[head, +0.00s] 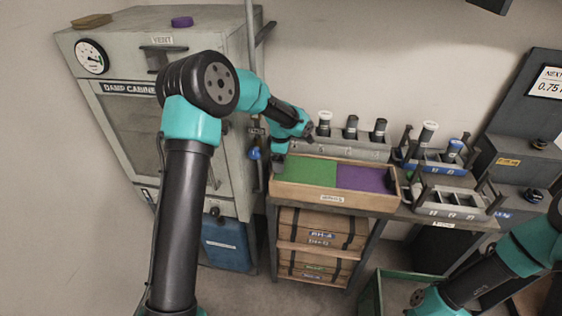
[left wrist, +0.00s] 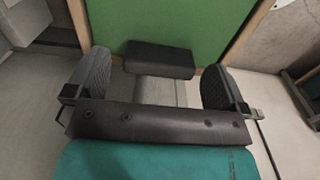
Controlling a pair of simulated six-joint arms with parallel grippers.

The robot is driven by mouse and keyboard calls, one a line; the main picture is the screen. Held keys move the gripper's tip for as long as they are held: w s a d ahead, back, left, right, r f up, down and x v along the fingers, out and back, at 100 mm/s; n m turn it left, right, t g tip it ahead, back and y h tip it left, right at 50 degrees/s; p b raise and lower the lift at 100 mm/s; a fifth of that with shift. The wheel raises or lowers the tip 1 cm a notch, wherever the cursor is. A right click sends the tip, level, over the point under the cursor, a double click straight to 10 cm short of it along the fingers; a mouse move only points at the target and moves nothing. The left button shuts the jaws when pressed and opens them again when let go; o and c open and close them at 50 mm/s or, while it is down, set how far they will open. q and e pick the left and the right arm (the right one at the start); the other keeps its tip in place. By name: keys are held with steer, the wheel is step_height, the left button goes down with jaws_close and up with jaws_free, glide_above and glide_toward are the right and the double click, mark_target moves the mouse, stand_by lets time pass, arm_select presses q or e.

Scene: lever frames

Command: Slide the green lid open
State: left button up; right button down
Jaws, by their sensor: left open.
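The green lid (head: 306,172) covers the left part of a shallow wooden tray on the bench, beside a purple panel (head: 364,178). In the left wrist view the green lid (left wrist: 205,25) fills the top middle. A dark block (left wrist: 160,58), seemingly a handle, shows at its near edge. My left gripper (left wrist: 156,64) is open, with one finger on each side of the block and visible gaps to both. In the head view my left gripper (head: 279,160) is at the tray's left end, its fingers hard to make out. My right gripper is out of the picture.
The wooden tray (head: 333,199) has a raised rim. Behind it stands a grey rack (head: 340,148) with several dark cylinders. To the right are grey holders (head: 450,203) with upright posts. A damp cabinet (head: 125,125) stands close on the left. A green bin (head: 370,296) is below.

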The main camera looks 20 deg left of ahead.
arm_select(q)
steer(key=shift+f, duration=0.75)
steer(key=shift+c, duration=0.4)
steer(key=c, duration=1.2)
steer(key=shift+d, duration=0.1)
